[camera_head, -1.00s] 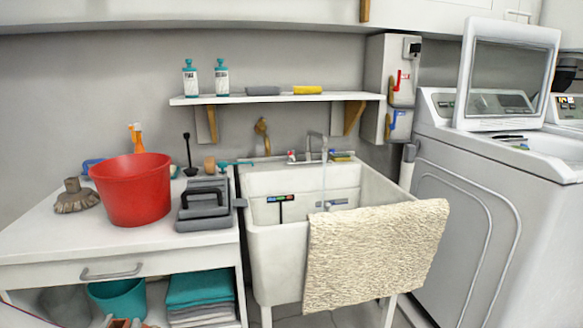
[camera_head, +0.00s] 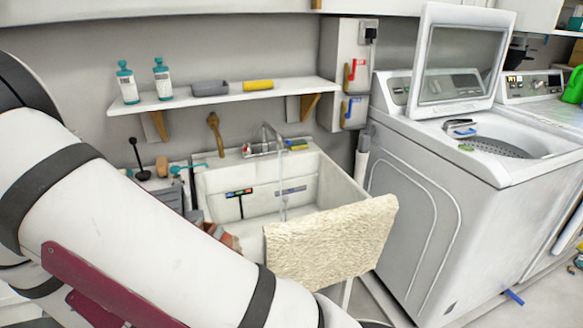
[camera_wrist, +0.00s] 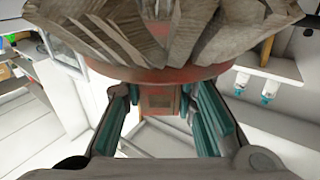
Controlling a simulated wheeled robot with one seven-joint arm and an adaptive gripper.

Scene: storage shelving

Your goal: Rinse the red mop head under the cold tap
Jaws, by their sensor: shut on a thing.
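A mop head with a red base (camera_wrist: 155,74) and grey-brown strands fills the top of the wrist view. My gripper (camera_wrist: 160,102) is shut on the red block under it, between its teal finger pads. In the head view, a small reddish part of the mop head (camera_head: 229,240) shows beyond my arm at the sink's left side; the arm hides the rest and my gripper. The tap (camera_head: 268,133) stands at the back of the white sink (camera_head: 212,184). A thin stream of water (camera_head: 283,203) falls from it, to the right of the mop head. I cannot tell which handle is cold.
A cream textured cloth (camera_head: 330,243) hangs over the sink's front right. A shelf (camera_head: 235,95) with bottles and sponges is above. A washing machine (camera_head: 440,215) with its lid up stands at the right. My arm covers most of the left counter.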

